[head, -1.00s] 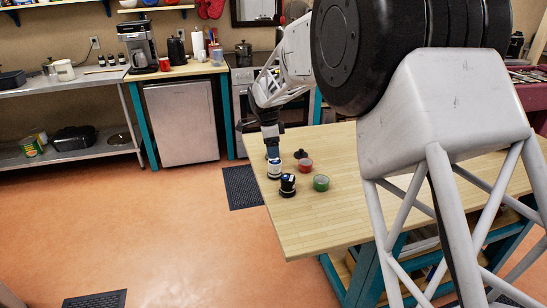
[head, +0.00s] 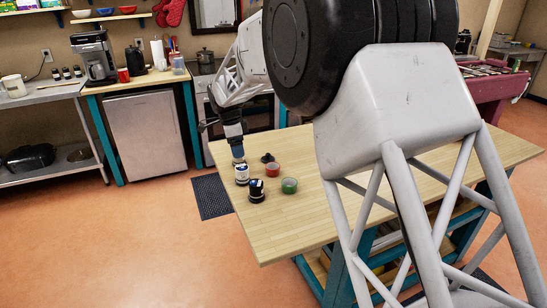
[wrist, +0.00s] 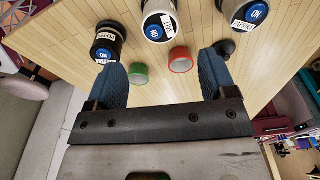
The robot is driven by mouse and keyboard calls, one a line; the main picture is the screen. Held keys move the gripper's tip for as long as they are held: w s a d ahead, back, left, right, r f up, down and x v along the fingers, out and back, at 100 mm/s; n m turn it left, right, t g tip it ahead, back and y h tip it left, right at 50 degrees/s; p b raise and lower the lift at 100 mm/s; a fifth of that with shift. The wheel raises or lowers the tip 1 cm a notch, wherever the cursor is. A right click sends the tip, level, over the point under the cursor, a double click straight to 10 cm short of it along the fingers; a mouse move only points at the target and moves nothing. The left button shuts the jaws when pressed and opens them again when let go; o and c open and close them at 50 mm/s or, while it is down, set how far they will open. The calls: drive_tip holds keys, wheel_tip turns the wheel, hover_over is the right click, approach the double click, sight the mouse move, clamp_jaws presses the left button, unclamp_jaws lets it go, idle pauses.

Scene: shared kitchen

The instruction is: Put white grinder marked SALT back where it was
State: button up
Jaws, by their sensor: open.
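The white grinder (head: 242,176) stands upright near the table's left edge. In the wrist view its blue-topped head (wrist: 158,24) carries a short white label that looks like SALT. My gripper (head: 238,154) is above and close to it in the head view. In the wrist view my gripper (wrist: 162,82) is open and empty, and the white grinder is beyond the fingertips, between their lines but not held. A black grinder (head: 256,192) marked PEPPER stands beside it and shows at left in the wrist view (wrist: 108,42).
Another blue-topped grinder (wrist: 246,12) is at upper right in the wrist view. A red roll (head: 272,170), a green roll (head: 289,186) and a small black object (head: 267,158) lie close by. The front of the wooden table (head: 290,228) is clear.

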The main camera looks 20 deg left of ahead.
drive_tip(key=shift+d, duration=0.1)
drive_tip(key=s+d+r+n, duration=0.25)
drive_tip(key=d+r, duration=0.25)
drive_tip(key=d, duration=0.8)
drive_tip(key=s+d+r+n+y, duration=0.1)
drive_tip(key=s+d+r, duration=0.3)
drive_tip(key=d, duration=0.9)
drive_tip(key=s+d+r+n, duration=0.1)
drive_tip(key=s+d+r, duration=0.3)
drive_tip(key=d, duration=0.9)
drive_tip(key=s+d+n+t, duration=0.1)
drive_tip(key=s+d+n, duration=0.2)
drive_tip(key=s+d, duration=1.05)
drive_tip(key=s+d+f+n, duration=0.1)
drive_tip(key=s+d+f, duration=0.1)
drive_tip(key=s+d, duration=0.3)
drive_tip(key=s+d+f+n, duration=0.2)
drive_tip(key=s+d, duration=0.3)
drive_tip(key=s, duration=0.5)
drive_tip(key=shift+d+f+t, duration=0.35)
drive_tip(key=shift+f+t, duration=0.05)
drive_tip(key=shift+f, duration=0.05)
